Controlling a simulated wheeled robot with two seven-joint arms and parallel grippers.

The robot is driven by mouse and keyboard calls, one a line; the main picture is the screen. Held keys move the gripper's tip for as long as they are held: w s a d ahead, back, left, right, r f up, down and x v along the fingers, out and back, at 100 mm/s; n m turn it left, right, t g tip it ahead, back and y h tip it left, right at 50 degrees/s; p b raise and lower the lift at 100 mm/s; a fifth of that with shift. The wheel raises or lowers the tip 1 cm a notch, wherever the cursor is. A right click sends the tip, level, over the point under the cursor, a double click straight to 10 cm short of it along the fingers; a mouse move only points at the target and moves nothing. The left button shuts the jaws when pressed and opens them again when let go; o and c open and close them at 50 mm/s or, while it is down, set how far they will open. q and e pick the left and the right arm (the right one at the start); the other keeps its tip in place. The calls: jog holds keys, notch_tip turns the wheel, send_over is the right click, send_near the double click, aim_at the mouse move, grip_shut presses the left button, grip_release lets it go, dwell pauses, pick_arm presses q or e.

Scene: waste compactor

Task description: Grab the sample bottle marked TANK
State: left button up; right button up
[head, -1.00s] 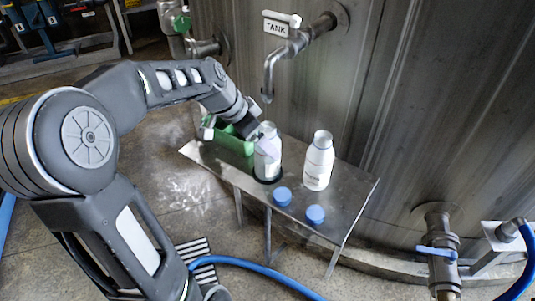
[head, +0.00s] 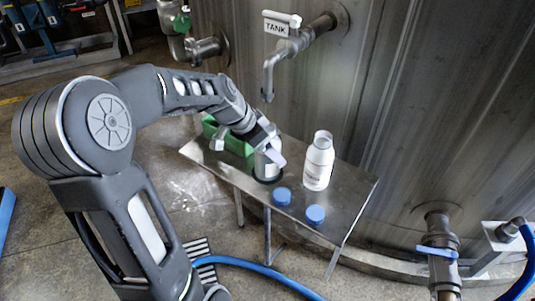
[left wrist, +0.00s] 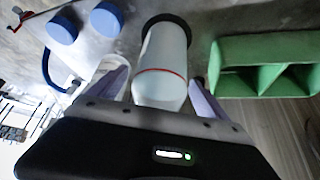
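A white sample bottle (head: 266,171) stands upright on the metal shelf (head: 335,212), its base in a black ring. Its upper part is hidden by my left gripper (head: 248,150), which comes in from the left. In the left wrist view the bottle (left wrist: 161,75), with a thin red line around it, lies between the two spread fingers (left wrist: 160,95). The fingers flank it and no clear grip shows. A second white bottle (head: 319,162) stands upright to the right. Neither bottle's label is readable. My right gripper is out of view.
Two blue caps (head: 282,196) (head: 315,214) lie on the shelf's front part. A green divided holder (head: 232,143) is at the left end, close to my gripper; it also shows in the left wrist view (left wrist: 262,66). The metal tap (head: 267,80) hangs above. A tank wall stands behind.

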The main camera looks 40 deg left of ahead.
pick_arm(q)
jog(key=shift+r, duration=0.1)
grip_shut()
dwell(0.7)
